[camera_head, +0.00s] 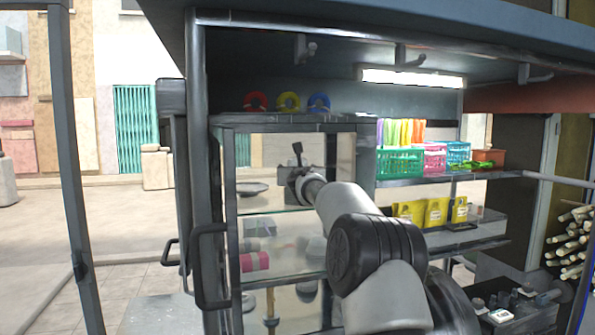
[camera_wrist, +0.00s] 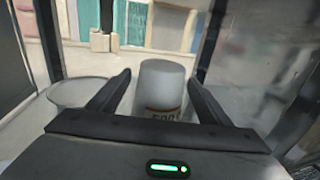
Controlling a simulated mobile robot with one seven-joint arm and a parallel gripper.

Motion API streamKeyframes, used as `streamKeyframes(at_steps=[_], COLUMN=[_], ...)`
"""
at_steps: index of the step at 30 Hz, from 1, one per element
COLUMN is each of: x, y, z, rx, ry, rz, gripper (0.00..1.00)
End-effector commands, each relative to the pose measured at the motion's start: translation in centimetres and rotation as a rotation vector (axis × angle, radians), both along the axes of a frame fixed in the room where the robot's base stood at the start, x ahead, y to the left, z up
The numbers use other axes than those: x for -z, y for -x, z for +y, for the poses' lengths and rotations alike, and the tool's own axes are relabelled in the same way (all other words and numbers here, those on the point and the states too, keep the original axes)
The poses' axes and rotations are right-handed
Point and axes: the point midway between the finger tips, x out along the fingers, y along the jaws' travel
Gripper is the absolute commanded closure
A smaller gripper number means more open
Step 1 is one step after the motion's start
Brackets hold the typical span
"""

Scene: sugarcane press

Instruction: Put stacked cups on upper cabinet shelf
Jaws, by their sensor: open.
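The stacked cups (camera_wrist: 162,88) show in the wrist view as one pale, whitish, inverted-looking shape with dark print and an orange mark low down. They stand upright between the two dark fingers of my gripper (camera_wrist: 160,80), which are spread apart, with a visible gap on the left side. In the head view my gripper (camera_head: 297,165) is inside the glass cabinet (camera_head: 222,170), just above its upper shelf (camera_head: 270,210). The cups cannot be made out there. The lower edge of the cups is hidden behind my gripper's body in the wrist view.
A round dish (camera_head: 252,188) lies on the upper shelf to the left, also in the wrist view (camera_wrist: 78,92). A pink roll (camera_head: 254,262) sits on a lower shelf. The open door's handle (camera_head: 208,265) stands at the left. Baskets (camera_head: 400,162) and yellow packets (camera_head: 434,212) are at the right.

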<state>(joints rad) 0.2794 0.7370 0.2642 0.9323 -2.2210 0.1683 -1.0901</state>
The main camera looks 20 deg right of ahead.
Motion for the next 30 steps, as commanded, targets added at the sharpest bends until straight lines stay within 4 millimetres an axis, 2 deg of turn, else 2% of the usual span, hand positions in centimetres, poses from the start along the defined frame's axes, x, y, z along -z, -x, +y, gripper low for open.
streamKeyframes(at_steps=[5, 8, 21, 25, 30], x=[-0.4, 0.2, 0.2, 0.0, -0.2], y=[0.0, 1.0, 9.3, 10.9, 11.7], z=[0.0, 0.2, 2.0, 2.4, 2.6], rx=[0.000, 0.000, 0.000, 0.000, -0.001], ry=[0.000, 0.001, 0.003, 0.001, 0.000], rz=[0.000, -0.002, -0.002, -0.002, -0.001], gripper=[0.28, 0.28, 0.28, 0.28, 0.28])
